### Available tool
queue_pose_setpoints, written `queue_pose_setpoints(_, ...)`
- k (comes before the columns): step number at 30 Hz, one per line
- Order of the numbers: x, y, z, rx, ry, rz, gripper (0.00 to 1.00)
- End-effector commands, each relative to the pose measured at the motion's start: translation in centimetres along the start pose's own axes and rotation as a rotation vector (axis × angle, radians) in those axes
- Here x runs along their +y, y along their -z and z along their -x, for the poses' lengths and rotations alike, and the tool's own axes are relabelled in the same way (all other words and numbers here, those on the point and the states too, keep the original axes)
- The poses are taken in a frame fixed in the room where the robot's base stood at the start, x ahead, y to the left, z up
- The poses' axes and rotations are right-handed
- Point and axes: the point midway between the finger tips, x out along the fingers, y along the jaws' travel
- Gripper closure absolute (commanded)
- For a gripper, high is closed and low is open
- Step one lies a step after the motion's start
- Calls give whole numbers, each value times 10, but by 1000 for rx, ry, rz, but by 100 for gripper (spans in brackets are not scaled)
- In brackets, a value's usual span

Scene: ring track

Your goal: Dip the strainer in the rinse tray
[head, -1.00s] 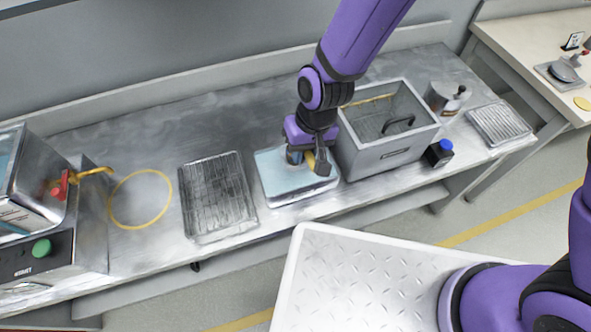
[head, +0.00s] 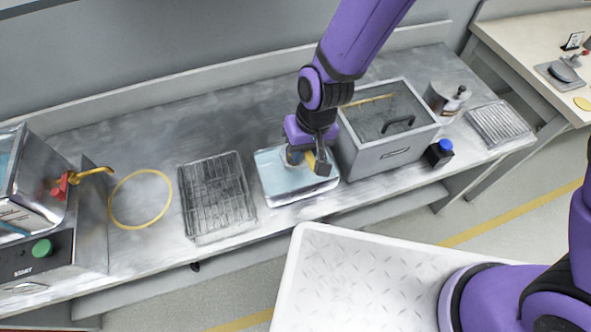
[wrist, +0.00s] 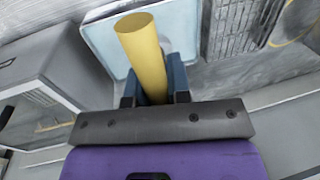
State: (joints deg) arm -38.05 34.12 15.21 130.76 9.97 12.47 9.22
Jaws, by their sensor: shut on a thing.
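My gripper (head: 314,162) is over the right part of the rinse tray (head: 275,182), a shallow tray with pale blue liquid on the bench. In the wrist view my gripper (wrist: 153,88) is shut on a yellow handle, which I take to be the strainer's handle (wrist: 141,50). The rinse tray also shows in the wrist view (wrist: 100,40), beyond the handle. The strainer's basket is hidden under my gripper in the head view and out of sight in the wrist view, so I cannot tell how deep it sits.
Farther left are a yellow ring (head: 141,226) and a machine with a green button (head: 41,248).

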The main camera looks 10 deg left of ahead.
Motion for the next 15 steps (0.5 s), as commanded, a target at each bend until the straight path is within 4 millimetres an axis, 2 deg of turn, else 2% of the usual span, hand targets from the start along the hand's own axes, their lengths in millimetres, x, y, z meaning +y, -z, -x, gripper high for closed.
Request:
queue_pose_setpoints(7,-1,1,5,2,1,1,100)
queue_pose_setpoints(15,-5,1,24,4,1,1,100)
